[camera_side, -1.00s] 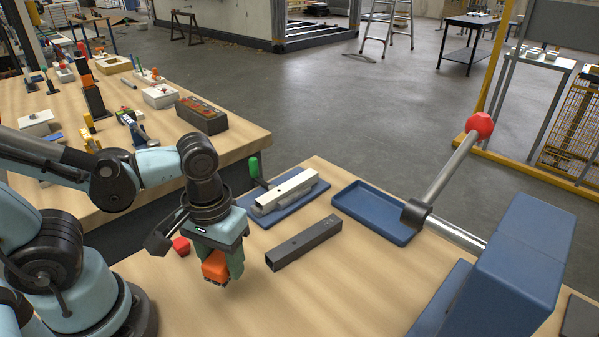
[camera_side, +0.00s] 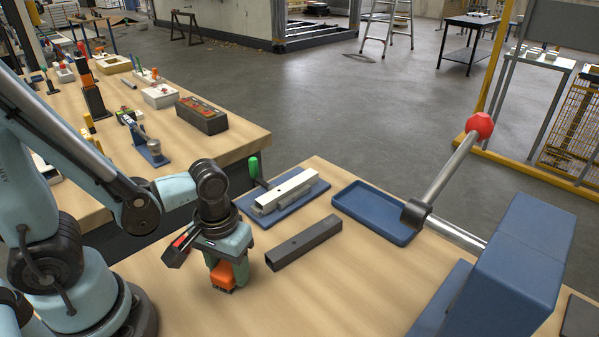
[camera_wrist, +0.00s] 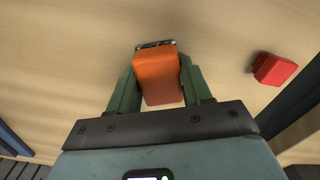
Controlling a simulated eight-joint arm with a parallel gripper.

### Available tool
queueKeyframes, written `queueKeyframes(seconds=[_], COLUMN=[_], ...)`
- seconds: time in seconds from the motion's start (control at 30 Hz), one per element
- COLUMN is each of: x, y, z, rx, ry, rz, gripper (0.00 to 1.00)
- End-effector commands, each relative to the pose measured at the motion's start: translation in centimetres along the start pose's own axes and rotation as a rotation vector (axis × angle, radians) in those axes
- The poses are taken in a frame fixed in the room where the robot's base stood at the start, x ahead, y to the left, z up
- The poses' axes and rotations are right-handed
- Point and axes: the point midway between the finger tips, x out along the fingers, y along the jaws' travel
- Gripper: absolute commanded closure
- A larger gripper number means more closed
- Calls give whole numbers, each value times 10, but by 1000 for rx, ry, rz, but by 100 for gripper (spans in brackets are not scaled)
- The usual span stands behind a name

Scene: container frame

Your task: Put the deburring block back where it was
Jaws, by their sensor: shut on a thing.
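The deburring block (camera_side: 222,276) is orange with a dark, toothed-looking lower end in the side view. My gripper (camera_side: 229,268) points down and its green fingers are shut on the block. In the wrist view the orange block (camera_wrist: 158,78) sits between both fingers of my gripper (camera_wrist: 157,92), with a metallic strip at its far end. The block is low over the bare front left part of the wooden table; I cannot tell whether it touches the wood.
A dark square tube (camera_side: 304,243) lies just right of my gripper. A blue tray (camera_side: 401,236) is empty. A red piece (camera_wrist: 273,68) lies right of the block in the wrist view.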

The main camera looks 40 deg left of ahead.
Motion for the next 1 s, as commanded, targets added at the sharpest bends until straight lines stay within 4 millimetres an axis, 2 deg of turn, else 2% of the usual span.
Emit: queueKeyframes(seconds=[0.4, 0.43, 0.57, 1.0], x=[4, 4, 4, 0], y=[0, 0, 0, 0], z=[0, 0, 0, 0], rx=[0, 0, 0, 0], ry=[0, 0, 0, 0], rz=[0, 0, 0, 0], gripper=[84, 46, 27, 26])
